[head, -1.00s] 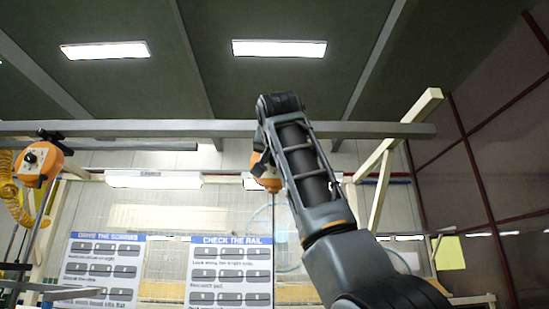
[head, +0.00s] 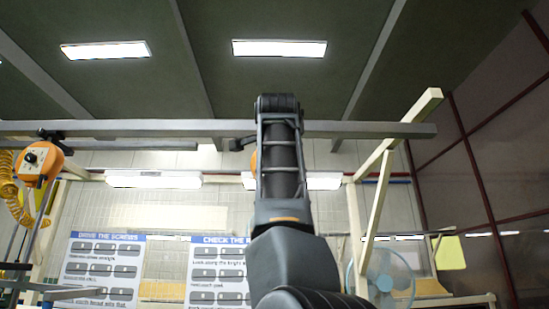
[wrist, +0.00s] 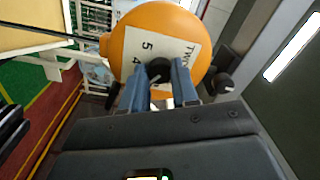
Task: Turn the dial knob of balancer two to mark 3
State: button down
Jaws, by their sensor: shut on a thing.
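Balancer two (wrist: 190,28) fills the top middle of the wrist view as a round orange housing. Its pale dial plate (wrist: 133,35) reads "TWO", partly covered, with 5 and 4 visible; mark 3 is hidden. My gripper (wrist: 159,72) has its two blue fingers on either side of the black dial knob (wrist: 158,66) and is shut on it. A light line shows low on the knob, but I cannot tell which mark it points to. In the head view, only an orange sliver of balancer two (head: 253,160) shows beside my arm.
Another orange balancer (head: 39,162) with a black knob and yellow coiled hose hangs at the left. A grey overhead rail (head: 370,130) runs across. Instruction boards (head: 104,262), a wooden frame (head: 357,235) and a fan (head: 388,275) stand behind.

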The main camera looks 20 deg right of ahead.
jog(key=shift+m, duration=0.5)
jog(key=c, duration=0.8)
grip_release()
jog(key=shift+c, duration=0.2)
jog(key=b+v, duration=0.3)
jog(key=v, duration=0.5)
jog(key=shift+w, duration=0.1)
